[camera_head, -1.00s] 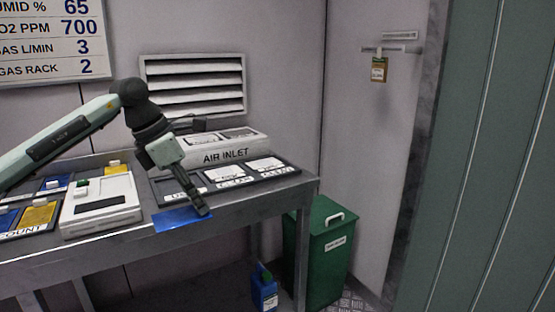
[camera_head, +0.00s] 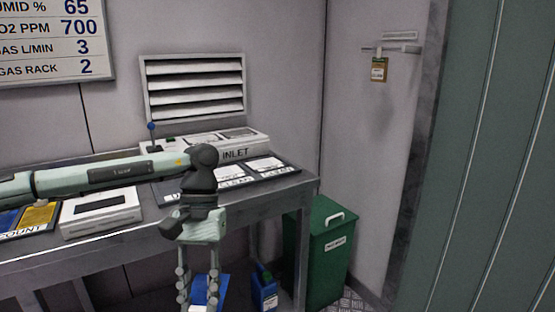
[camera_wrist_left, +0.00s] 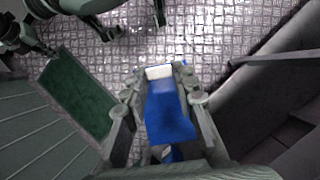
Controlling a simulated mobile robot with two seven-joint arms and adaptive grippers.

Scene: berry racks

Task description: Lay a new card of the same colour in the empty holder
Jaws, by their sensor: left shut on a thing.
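My left gripper (camera_head: 200,285) points down in front of the table edge, shut on a blue card (camera_head: 207,292). In the left wrist view the blue card (camera_wrist_left: 168,115), with a white end, sits between the fingers (camera_wrist_left: 160,110), above the floor. The dark card tray (camera_head: 291,172) on the table has white cards in its middle and right holders. Its left holder is mostly hidden behind my arm. The left tray (camera_head: 50,226) shows blue and yellow cards, partly covered by my arm. My right gripper is not in view.
A white box (camera_head: 72,228) with a dark slot stands on the table (camera_head: 130,236). The air inlet box (camera_head: 258,146) is behind the card tray. A green bin (camera_head: 310,245) and blue jug (camera_head: 264,292) stand at the right. A tag (camera_head: 379,70) hangs on the wall.

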